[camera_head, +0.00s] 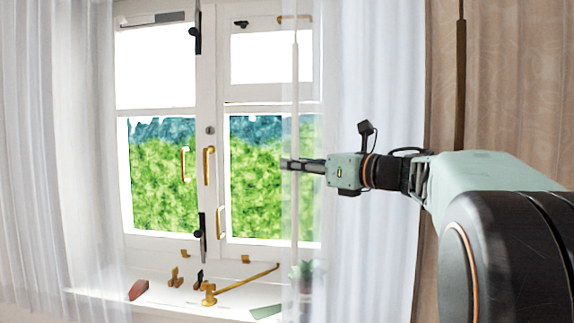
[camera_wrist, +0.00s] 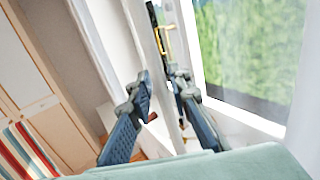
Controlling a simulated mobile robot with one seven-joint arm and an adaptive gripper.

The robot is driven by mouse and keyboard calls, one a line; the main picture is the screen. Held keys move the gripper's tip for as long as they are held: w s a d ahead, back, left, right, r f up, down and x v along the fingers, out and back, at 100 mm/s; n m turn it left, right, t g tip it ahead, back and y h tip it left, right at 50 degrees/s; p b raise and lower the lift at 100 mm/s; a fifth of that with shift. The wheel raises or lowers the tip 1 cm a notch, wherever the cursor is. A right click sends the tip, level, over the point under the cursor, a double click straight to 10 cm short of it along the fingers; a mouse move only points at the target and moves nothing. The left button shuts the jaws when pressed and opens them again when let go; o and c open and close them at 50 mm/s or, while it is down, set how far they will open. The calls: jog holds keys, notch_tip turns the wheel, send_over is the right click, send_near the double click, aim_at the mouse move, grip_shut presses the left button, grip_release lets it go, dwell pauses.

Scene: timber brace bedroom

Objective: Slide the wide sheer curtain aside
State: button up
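A sheer white curtain (camera_head: 375,220) hangs at the right of the window in the head view, its thin left edge overlapping the right pane. Another sheer white curtain (camera_head: 50,150) hangs at the left. I cannot tell which one is the wide one. My gripper (camera_head: 286,165) points left, with its tips near the right curtain's left edge; the head view does not show clearly whether they touch it. In the wrist view my gripper (camera_wrist: 158,74) has its two fingers apart, with the white window frame visible between them and no cloth clearly held.
The window (camera_head: 208,130) has brass handles and black latches. On the sill (camera_head: 165,302) are a reddish block (camera_head: 138,290), brass fittings and a brass stay (camera_head: 245,285). A plant (camera_head: 303,270) shows through the sheer. A patterned beige curtain (camera_head: 515,80) hangs at far right.

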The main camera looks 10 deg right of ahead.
jog(key=v, duration=1.2)
jog(key=shift+o, duration=0.4)
